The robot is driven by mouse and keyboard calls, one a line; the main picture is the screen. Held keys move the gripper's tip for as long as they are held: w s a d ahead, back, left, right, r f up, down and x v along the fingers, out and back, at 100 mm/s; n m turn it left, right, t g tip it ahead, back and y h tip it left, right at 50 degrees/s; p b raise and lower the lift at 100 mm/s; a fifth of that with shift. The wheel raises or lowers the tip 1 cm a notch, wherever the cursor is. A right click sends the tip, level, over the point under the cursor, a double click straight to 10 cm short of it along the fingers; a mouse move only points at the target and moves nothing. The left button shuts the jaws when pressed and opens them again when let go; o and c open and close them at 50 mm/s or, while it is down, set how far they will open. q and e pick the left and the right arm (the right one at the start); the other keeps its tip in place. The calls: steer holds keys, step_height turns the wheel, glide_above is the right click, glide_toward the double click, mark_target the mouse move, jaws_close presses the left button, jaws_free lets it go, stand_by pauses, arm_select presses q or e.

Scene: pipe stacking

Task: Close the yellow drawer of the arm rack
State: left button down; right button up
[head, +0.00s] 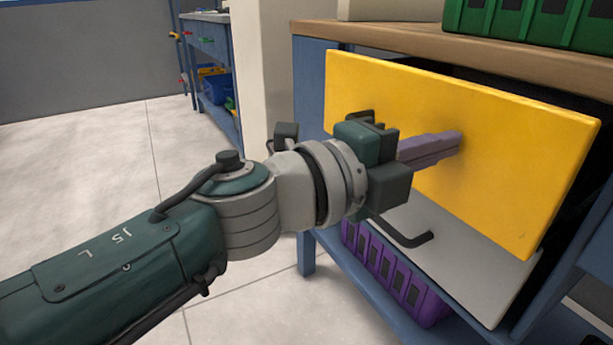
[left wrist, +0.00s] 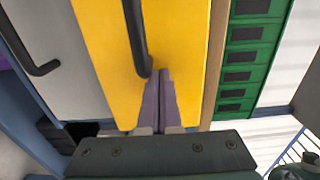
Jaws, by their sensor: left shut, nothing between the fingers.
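The yellow drawer (head: 480,110) stands out in front of the rack, with a dark gap behind its front panel at the top and right. Its black handle (left wrist: 138,35) runs beside my fingers in the left wrist view, and my gripper mostly hides it in the head view. My left gripper (head: 458,142) is shut and empty, its purple fingers pointing at the yellow front. The fingertips (left wrist: 160,75) are at or very near the panel; I cannot tell if they touch. The yellow front (left wrist: 185,35) fills the middle of the left wrist view. My right gripper is not in view.
A grey drawer (head: 465,255) with a black handle (head: 405,238) lies below the yellow one. A purple crate (head: 385,275) sits under it. Green bins (head: 530,20) stand on the wooden top (head: 410,38). A pale post (head: 265,70) rises left of the rack. Open floor lies left.

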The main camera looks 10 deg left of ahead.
arm_select(q)
steer(key=b+x, duration=0.1)
steer(key=x, duration=0.2)
steer(key=shift+w+d+f, duration=0.1)
steer(key=shift+d, duration=0.05)
steer(key=shift+d+b, duration=0.1)
steer(key=shift+b, duration=0.2)
steer(key=shift+f, duration=0.1)
